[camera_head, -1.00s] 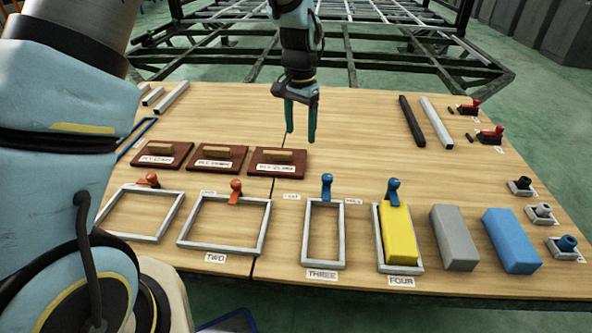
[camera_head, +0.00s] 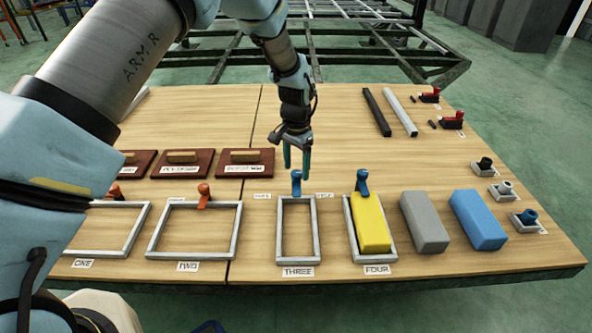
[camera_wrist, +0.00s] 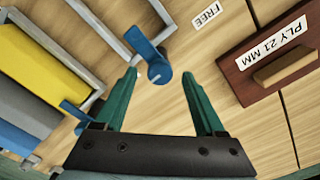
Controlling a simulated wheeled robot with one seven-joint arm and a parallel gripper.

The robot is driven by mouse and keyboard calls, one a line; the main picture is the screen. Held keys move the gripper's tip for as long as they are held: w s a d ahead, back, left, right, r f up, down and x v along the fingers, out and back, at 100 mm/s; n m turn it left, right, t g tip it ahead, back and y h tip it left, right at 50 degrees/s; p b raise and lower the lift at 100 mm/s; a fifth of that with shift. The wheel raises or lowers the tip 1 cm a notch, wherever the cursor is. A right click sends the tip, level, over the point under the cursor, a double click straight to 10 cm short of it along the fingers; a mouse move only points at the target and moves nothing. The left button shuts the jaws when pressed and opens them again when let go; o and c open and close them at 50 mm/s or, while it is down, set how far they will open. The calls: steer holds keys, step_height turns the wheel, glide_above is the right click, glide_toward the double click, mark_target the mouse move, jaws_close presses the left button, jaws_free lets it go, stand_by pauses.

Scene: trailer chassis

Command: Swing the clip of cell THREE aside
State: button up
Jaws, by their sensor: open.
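Cell THREE (camera_head: 281,232) is an empty grey rectangular frame with its label in front. Its blue clip (camera_head: 296,182) stands at the middle of the frame's far side, and it also shows in the wrist view (camera_wrist: 150,58). My gripper (camera_head: 297,168) is open, its two green fingers pointing down just behind and above the clip.
Cell FOUR (camera_head: 391,257) holds a yellow block (camera_head: 370,222) and has its own blue clip (camera_head: 362,182) close to the right. Cell TWO (camera_head: 236,235) with an orange clip is to the left. The brown PLY board (camera_head: 246,170) lies left of my gripper.

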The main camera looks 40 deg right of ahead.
steer(key=shift+f, duration=0.6)
jaws_close()
